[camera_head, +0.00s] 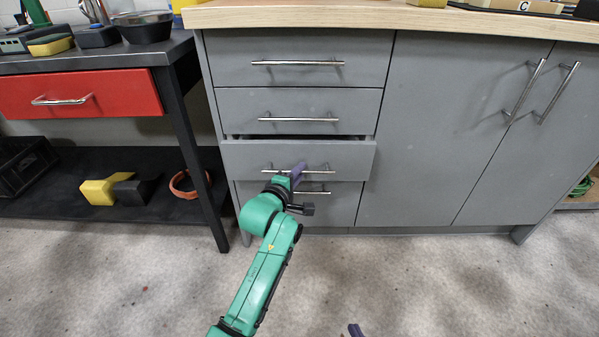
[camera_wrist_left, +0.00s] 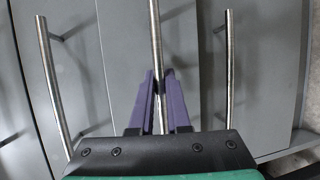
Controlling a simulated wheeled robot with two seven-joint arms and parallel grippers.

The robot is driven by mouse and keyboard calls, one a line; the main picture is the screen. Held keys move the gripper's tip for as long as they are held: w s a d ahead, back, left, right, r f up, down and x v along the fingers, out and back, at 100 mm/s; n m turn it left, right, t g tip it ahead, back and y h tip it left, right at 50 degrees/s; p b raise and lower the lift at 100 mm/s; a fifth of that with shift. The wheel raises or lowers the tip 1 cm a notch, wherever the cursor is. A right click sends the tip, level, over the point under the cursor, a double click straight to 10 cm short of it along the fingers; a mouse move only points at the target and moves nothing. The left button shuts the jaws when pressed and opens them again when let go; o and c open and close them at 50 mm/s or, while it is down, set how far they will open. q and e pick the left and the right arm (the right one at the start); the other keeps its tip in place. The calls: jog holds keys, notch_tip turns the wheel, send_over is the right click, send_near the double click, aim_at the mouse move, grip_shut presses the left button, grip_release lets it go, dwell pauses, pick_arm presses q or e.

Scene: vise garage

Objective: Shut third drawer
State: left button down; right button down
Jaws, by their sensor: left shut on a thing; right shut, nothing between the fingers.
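The third drawer (camera_head: 345,160) of the grey cabinet stands slightly out, with a dark gap above its front. Its metal bar handle (camera_head: 320,170) runs across the front. My left gripper (camera_head: 298,170) is at this handle, and in the left wrist view its purple fingers (camera_wrist_left: 163,88) are shut on the handle bar (camera_wrist_left: 156,40). Part of the handle and the drawer front is hidden behind my green left arm.
The top drawer (camera_head: 225,60) and second drawer (camera_head: 235,105) look closed. The fourth drawer (camera_head: 345,205) is below, partly hidden by my arm. Cabinet doors (camera_head: 450,130) are at right. A black-legged bench with a red drawer (camera_head: 130,95) stands at left. The floor in front is clear.

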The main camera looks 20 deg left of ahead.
aim_at(299, 162)
dwell(0.7)
pick_arm(q)
jog(key=w, duration=0.2)
jog(key=w+a, duration=0.1)
jog(key=w, duration=0.1)
jog(key=shift+a+r, duration=0.1)
jog(key=c, duration=0.9)
grip_release()
jog(key=shift+w, duration=0.1)
jog(key=shift+p, duration=0.3)
